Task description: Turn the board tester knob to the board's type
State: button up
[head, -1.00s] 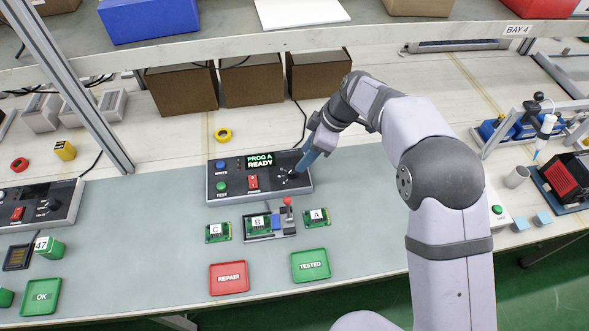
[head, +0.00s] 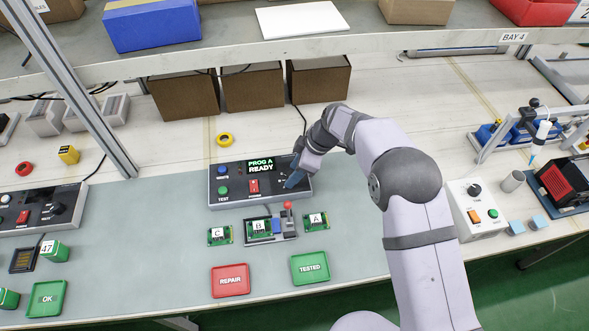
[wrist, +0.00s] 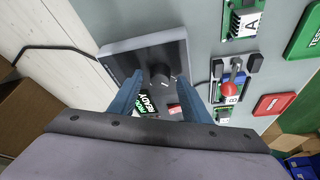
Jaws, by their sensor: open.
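The board tester (head: 235,190) is a dark box on the grey mat. A green board labelled B (head: 258,227) sits in the fixture in front of the tester, beside a red-topped lever (head: 287,206).
Board C (head: 219,235) and board A (head: 316,220) lie either side of the fixture. A red REPAIR tray (head: 230,280) and green TESTED tray (head: 309,268) lie nearer. The tester also has buttons and a red switch (head: 254,186). Brown boxes (head: 253,87) stand behind.

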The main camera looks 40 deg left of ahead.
jog(key=c, duration=1)
jog(key=shift+c, duration=0.2)
jog(key=shift+f+m+b, duration=0.1)
jog(key=shift+m+b, duration=0.2)
jog(key=shift+b, duration=0.05)
jog(key=shift+s+m+t+b, duration=0.1)
jog(key=shift+m+t+b, duration=0.4)
jog(key=shift+m+b, duration=0.3)
jog(key=shift+m+t, duration=0.3)
jog(key=shift+m, duration=0.6)
jog(key=m+t, duration=0.1)
jog(key=m, duration=0.2)
jog(key=shift+s, duration=0.2)
jog(key=shift+m+t+p, duration=0.4)
jog(key=shift+m+p, duration=0.1)
jog(key=shift+m, duration=0.4)
